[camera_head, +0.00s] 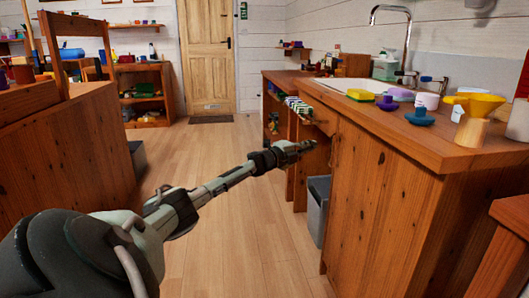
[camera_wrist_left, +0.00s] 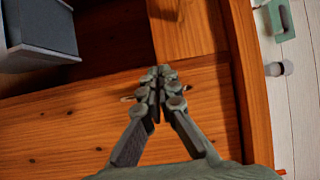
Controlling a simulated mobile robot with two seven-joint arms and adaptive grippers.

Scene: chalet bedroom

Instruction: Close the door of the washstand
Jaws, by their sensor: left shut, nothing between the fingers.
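The wooden washstand (camera_head: 375,195) stands at the right, with a sink (camera_head: 355,85) and a tall tap in its top. Its near front is a closed-looking plank face; further along, the front is open below the top. A wooden panel (camera_head: 318,160) shows in that opening, behind my left gripper; I cannot tell whether it is the door. My left gripper (camera_head: 308,146) is shut and empty, at the opening just below the counter edge. In the left wrist view the shut fingertips (camera_wrist_left: 163,73) are in front of wooden boards (camera_wrist_left: 75,125); contact is unclear. My right gripper is out of view.
A grey bin (camera_head: 318,208) stands on the floor beneath the opening; it also shows in the left wrist view (camera_wrist_left: 40,32). A yellow funnel (camera_head: 481,103), a sponge (camera_head: 360,95) and cups crowd the counter. The plank floor (camera_head: 235,205) is clear between washstand and left cabinet (camera_head: 75,150).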

